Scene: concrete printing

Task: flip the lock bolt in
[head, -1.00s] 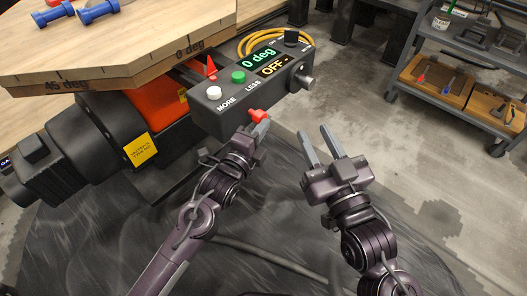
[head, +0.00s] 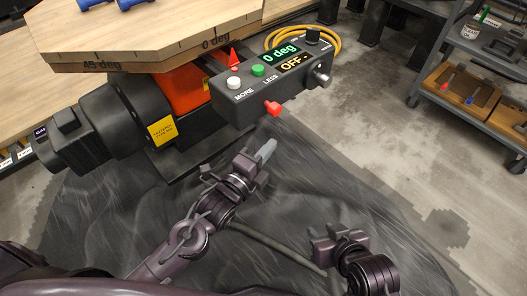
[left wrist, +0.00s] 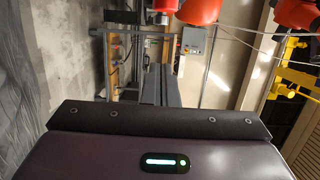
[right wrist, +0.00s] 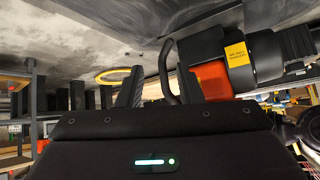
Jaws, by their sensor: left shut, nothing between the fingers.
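No part is labelled as the lock bolt. A small red tab (head: 273,108) sticks out of the lower front of the dark control box (head: 245,106), and a grey cylindrical knob (head: 322,80) sticks out of its right end. My left gripper (head: 267,150) is shut and empty, below the red tab and apart from it. Its fingers lie together in the left wrist view (left wrist: 160,85). My right gripper (head: 328,240) is lower right, away from the box; its fingers are hard to see there. In the right wrist view its fingers (right wrist: 161,84) stand apart with nothing held.
The box has white and green buttons and displays reading "0 deg" and "OFF". An octagonal wooden top (head: 150,40) overhangs at upper left, above an orange and black motor unit (head: 115,120). A grey cart (head: 470,90) stands at right.

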